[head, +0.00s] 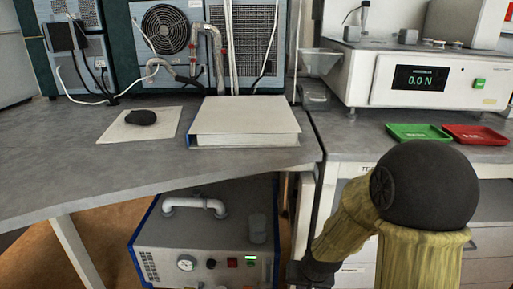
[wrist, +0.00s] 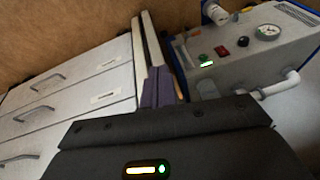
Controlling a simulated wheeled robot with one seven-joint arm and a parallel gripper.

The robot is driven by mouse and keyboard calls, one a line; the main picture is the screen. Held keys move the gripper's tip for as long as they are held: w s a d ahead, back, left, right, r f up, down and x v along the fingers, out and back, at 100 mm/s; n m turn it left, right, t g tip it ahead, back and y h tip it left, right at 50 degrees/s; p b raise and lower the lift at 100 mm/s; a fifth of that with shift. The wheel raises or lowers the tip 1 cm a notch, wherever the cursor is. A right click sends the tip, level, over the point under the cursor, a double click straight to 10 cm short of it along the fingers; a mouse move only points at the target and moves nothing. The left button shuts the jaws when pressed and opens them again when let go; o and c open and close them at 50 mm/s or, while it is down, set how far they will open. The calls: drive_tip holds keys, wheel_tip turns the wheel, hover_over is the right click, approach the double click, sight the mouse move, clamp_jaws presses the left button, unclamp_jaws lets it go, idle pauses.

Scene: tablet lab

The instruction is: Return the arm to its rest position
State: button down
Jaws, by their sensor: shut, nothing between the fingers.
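My arm shows at the lower right of the head view, with yellowish sleeved links and a large black rounded joint. It is bent, and its lower part runs down out of the frame in front of the right bench. In the wrist view, my gripper (wrist: 157,88) shows as two dark purplish fingertips side by side above the black housing. It is shut and empty. It points toward the gap between the drawer fronts and the box-like device under the bench, and appears to touch nothing.
A grey device (head: 205,245) with a gauge stands beneath the left bench (head: 60,160). White drawers (wrist: 70,100) are left in the wrist view. A binder (head: 245,122), green tray (head: 418,132), red tray (head: 476,135) and display instrument (head: 425,78) stand on the benches.

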drive_tip(key=s+d+r+n+g+h+p, duration=0.1)
drive_tip(key=s+d+r+p, duration=0.1)
drive_tip(key=s+r, duration=0.35)
drive_tip(key=s+d+r+n+p, duration=0.1)
drive_tip(key=s+r+p, duration=0.25)
drive_tip(key=r, duration=0.35)
drive_tip(key=w+p+v, duration=0.2)
drive_tip(key=p+v, duration=1)
drive_tip(key=w+r+p+v, duration=0.1)
drive_tip(key=w+p+v, duration=0.2)
drive_tip(key=p+v, duration=0.8)
drive_tip(key=w+r+p+v, duration=0.1)
drive_tip(key=w+p+v, duration=0.2)
drive_tip(key=p+v, duration=0.9)
drive_tip(key=shift+r+p, duration=0.3)
drive_tip(key=shift+p, duration=0.2)
drive_tip(key=shift+d, duration=0.1)
